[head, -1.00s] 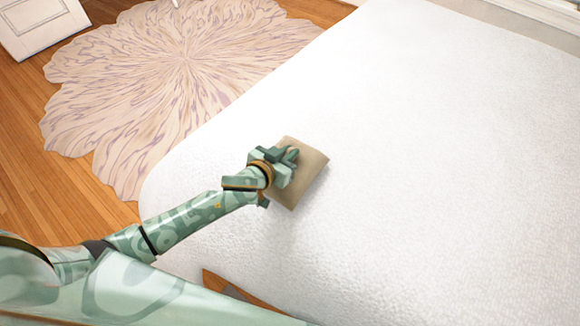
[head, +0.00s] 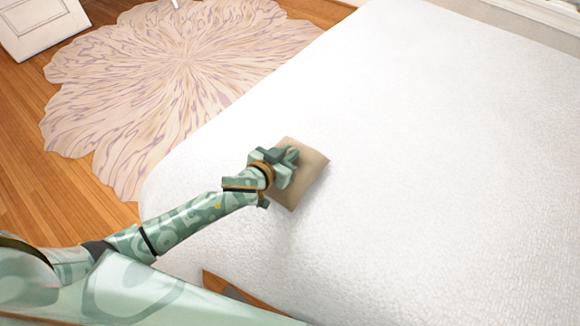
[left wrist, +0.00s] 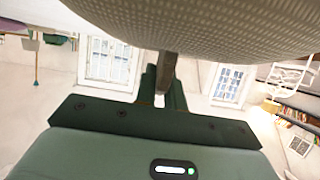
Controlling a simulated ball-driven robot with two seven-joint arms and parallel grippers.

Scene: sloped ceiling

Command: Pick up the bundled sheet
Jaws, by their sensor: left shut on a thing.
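The bundled sheet (head: 309,172) is a tan, pillow-like square on the white bed (head: 430,150), near the bed's left side. My left gripper (head: 290,158) is over its upper left part and shut on it. In the left wrist view the sheet (left wrist: 210,25) fills the top as a beige woven surface, with the gripper (left wrist: 166,75) against its lower edge. The fingertips are partly hidden by the sheet and the gripper body. I cannot tell whether the sheet is clear of the bed. My right gripper is not in view.
A large petal-shaped rug (head: 175,75) lies on the wooden floor (head: 35,190) left of the bed. A white panelled piece (head: 40,28) stands at the top left. The bed surface right of the sheet is clear.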

